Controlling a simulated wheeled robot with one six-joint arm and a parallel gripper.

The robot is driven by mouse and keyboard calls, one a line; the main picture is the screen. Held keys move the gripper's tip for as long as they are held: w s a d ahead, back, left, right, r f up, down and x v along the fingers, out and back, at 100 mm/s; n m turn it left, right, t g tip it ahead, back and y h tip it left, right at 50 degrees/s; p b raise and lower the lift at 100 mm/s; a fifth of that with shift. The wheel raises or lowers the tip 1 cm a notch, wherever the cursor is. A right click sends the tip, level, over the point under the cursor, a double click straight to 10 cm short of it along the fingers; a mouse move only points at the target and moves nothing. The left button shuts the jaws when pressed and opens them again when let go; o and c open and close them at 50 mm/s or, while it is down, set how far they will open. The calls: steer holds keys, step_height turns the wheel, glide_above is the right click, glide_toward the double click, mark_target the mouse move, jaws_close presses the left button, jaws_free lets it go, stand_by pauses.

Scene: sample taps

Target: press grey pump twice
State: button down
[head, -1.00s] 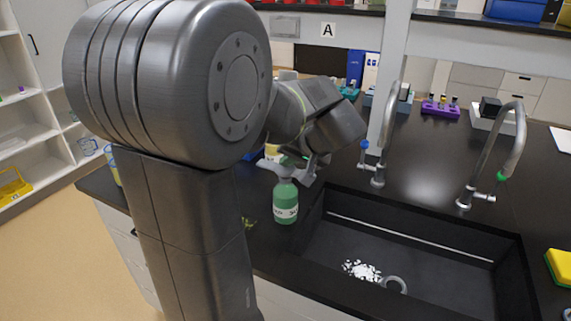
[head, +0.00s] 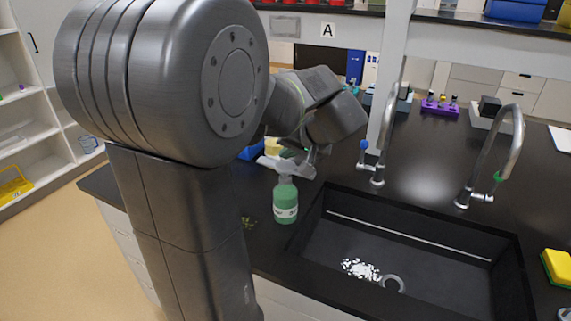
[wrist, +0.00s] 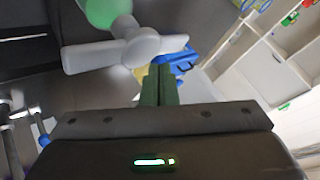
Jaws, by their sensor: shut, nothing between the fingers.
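A green bottle (head: 286,203) with a white label stands upright on the black counter, left of the sink. Its grey pump (head: 284,166) has a wide head, which stands raised above the bottle's shoulder. In the wrist view the grey pump (wrist: 128,47) lies just beyond my gripper (wrist: 160,70), with part of the green bottle (wrist: 104,10) at the top edge. My gripper's fingers are together and empty, close to the pump head. Whether they touch it I cannot tell. In the head view my wrist is above and right of the pump, and the fingertips are hard to make out.
The black sink (head: 400,250) lies right of the bottle, with white bits in its bottom. A tap with a blue handle (head: 364,147) and one with a green handle (head: 501,177) stand behind it. A blue container and something yellow (head: 272,146) are behind the pump.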

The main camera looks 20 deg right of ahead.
mark_target(288, 167)
steer(key=shift+r+p, duration=1.45)
steer(key=shift+r, duration=1)
stand_by(0.6)
